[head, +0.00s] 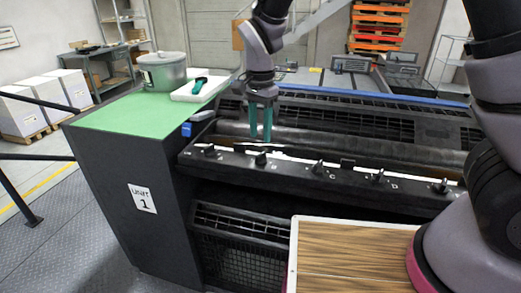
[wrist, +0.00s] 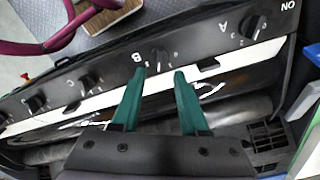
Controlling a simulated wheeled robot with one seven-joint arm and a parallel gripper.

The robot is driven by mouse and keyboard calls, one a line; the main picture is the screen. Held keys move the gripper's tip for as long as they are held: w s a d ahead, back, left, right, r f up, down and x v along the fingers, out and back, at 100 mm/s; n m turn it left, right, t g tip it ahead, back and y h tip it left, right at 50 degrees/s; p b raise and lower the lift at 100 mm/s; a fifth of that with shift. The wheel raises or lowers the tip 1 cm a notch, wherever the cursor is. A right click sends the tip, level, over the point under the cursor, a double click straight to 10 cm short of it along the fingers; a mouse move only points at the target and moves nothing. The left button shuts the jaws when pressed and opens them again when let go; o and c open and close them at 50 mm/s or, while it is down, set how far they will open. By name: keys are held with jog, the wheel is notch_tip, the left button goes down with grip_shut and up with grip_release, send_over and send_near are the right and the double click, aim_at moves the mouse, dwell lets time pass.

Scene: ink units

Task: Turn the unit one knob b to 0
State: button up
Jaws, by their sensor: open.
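The unit one knob b (head: 261,158) is a small black knob on the dark front rail (head: 295,166) of the unit marked 1. It also shows in the wrist view (wrist: 159,56), beside the white letter B. Small scale marks sit around it; which one it points at is too small to tell. My gripper (head: 260,138) has two teal fingers pointing down, just above and behind knob b in the head view. In the wrist view its fingers (wrist: 160,73) are apart with nothing between them, and the knob lies just beyond the gap between the tips.
Knob A (wrist: 252,26) and knob C (wrist: 89,82) sit on either side along the rail, with further knobs beyond C. A green top (head: 125,112) holds a grey pot (head: 162,74) and a white tray (head: 200,90). A wooden board (head: 350,255) lies in front.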

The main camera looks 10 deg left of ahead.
aim_at(261, 154)
notch_tip(261, 154, down, 6)
jog(key=shift+f, duration=0.2)
jog(key=shift+c, duration=0.3)
grip_shut()
